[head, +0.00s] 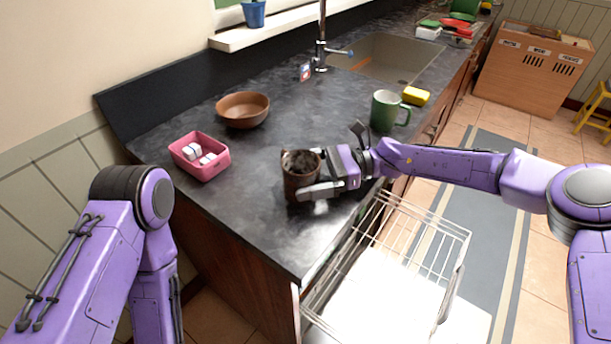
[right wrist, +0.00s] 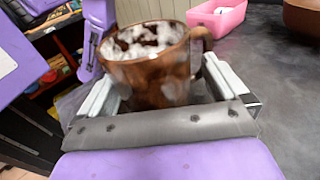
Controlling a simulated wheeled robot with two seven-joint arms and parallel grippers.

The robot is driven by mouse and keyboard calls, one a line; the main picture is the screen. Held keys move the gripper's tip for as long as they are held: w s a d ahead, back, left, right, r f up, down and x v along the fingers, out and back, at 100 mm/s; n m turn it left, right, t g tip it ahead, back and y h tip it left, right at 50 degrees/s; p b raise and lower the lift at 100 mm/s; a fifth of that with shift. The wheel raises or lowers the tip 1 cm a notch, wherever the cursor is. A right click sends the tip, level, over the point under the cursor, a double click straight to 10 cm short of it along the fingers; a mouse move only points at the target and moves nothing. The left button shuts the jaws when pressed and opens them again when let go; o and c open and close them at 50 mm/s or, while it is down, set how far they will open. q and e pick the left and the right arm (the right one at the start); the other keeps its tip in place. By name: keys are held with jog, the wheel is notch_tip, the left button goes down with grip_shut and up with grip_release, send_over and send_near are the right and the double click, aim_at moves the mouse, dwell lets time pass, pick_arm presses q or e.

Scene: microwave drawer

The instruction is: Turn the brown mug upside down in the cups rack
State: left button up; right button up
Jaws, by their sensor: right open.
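The brown mug (head: 301,177) stands upright on the dark counter near its front edge. My right gripper (head: 318,176) is open, with its fingers on both sides of the mug. In the right wrist view the mug (right wrist: 152,75) sits between the two open fingers (right wrist: 160,95), its mottled inside showing and its handle at the upper right. I cannot tell whether a finger touches it. The wire rack (head: 425,228) is pulled out below the counter, to the right of the mug. My left gripper is not in view; only my left arm shows.
A pink tray (head: 213,170) with white pieces and a brown bowl (head: 243,110) stand left of the mug. A green mug (head: 386,110) and a yellow sponge (head: 416,96) are near the sink (head: 385,58). The counter (head: 255,215) is clear in front.

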jog(key=c, duration=0.8)
jog(key=shift+r, duration=0.1)
notch_tip(320, 180, up, 10)
jog(key=p, duration=0.8)
jog(key=shift+r+p, duration=0.1)
jog(key=shift+p, duration=0.3)
